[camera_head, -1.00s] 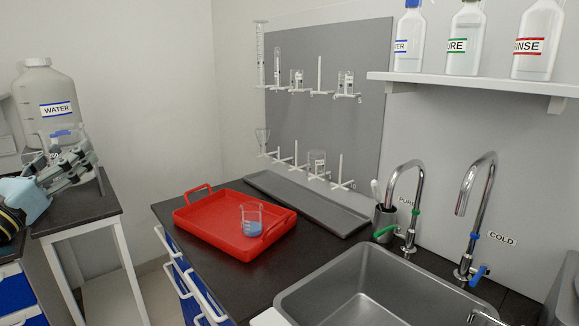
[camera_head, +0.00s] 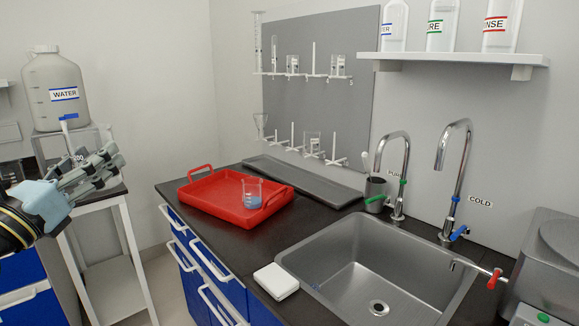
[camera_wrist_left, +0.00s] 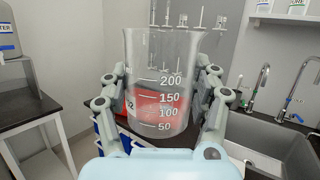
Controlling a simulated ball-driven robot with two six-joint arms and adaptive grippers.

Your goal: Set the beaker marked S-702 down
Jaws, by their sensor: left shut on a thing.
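My left gripper (camera_head: 98,170) is at the left edge of the head view, in front of the white stand. It is shut on a clear glass beaker (camera_wrist_left: 163,60), upright between the fingers in the left wrist view. The beaker has white marks from 50 to 200 and looks empty. A label edge ending in "2" shows at its left side; the rest cannot be read. In the head view the fingers mostly hide it. My right gripper is not in view.
A red tray (camera_head: 197,194) on the black counter holds a beaker of blue liquid (camera_head: 252,193). A sink (camera_head: 345,262) with two taps and a white block (camera_head: 276,281) are right of it. A grey pegboard (camera_head: 330,110) with glassware hangs behind. A water jug (camera_head: 55,88) stands at left.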

